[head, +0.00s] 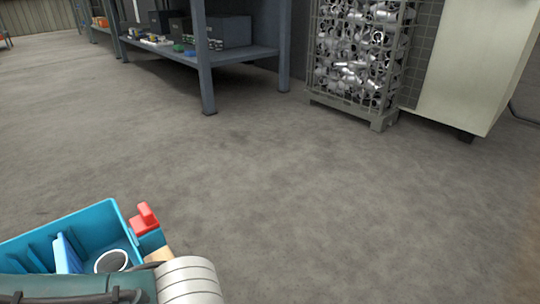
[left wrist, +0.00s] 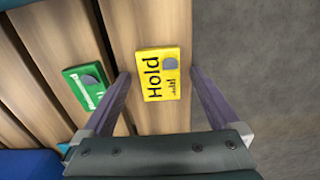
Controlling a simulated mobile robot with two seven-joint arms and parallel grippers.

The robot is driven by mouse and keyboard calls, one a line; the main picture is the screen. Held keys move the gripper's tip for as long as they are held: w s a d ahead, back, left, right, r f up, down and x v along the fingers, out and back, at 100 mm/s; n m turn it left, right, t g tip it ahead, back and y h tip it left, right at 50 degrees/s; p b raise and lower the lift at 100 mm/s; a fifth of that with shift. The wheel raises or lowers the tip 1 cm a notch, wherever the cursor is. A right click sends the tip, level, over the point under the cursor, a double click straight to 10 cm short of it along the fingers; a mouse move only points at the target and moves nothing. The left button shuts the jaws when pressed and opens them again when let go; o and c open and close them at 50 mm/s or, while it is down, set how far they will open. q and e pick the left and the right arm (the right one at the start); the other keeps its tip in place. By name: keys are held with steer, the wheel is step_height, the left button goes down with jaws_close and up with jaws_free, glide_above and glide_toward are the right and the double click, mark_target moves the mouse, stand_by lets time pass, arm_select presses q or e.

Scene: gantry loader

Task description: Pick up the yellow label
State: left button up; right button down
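The yellow label (left wrist: 163,92), with "Hold" printed in black and a grey patch, lies on light wooden slats (left wrist: 150,22) in the left wrist view. My left gripper (left wrist: 160,73) is open, with one finger on each side of the label. A gap shows between each finger and the label, so it is not held. In the head view the yellow label and both grippers are out of sight. My right gripper is in neither view.
In the head view, a blue bin (head: 118,212) with a red piece (head: 145,218) beside it is at the lower left, partly hidden by my arm. A shelf rack (head: 205,60), a wire cage of metal parts (head: 375,108) and a pale cabinet (head: 470,70) stand behind. The floor between is clear.

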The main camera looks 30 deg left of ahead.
arm_select(q)
steer(key=c, duration=1.4)
steer(key=shift+o, duration=0.2)
steer(key=w+r+n+p, duration=0.35)
steer(key=r+p, duration=1.05)
steer(key=r, duration=0.7)
steer(key=w+r+n+p, duration=0.35)
steer(key=r+p, duration=1.05)
steer(key=r, duration=0.6)
steer(key=w+r+n+p, duration=0.35)
steer(key=r+p, duration=1.05)
steer(key=r, duration=0.7)
steer(key=s+r+n+p, duration=0.2)
steer(key=r+n+p, duration=0.2)
steer(key=r+p, duration=1.8)
steer(key=s+a+r+n+p, duration=0.1)
steer(key=s+r+n+p, duration=0.2)
steer(key=r+p, duration=1.9)
steer(key=s+a+r+n+p, duration=0.1)
steer(key=r+n+p, duration=0.4)
steer(key=r+p, duration=1.6)
step_height(320, 180, up, 16)
steer(key=shift+s+r+p, duration=0.2)
steer(key=shift+s+p, duration=0.2)
steer(key=shift+s, duration=0.35)
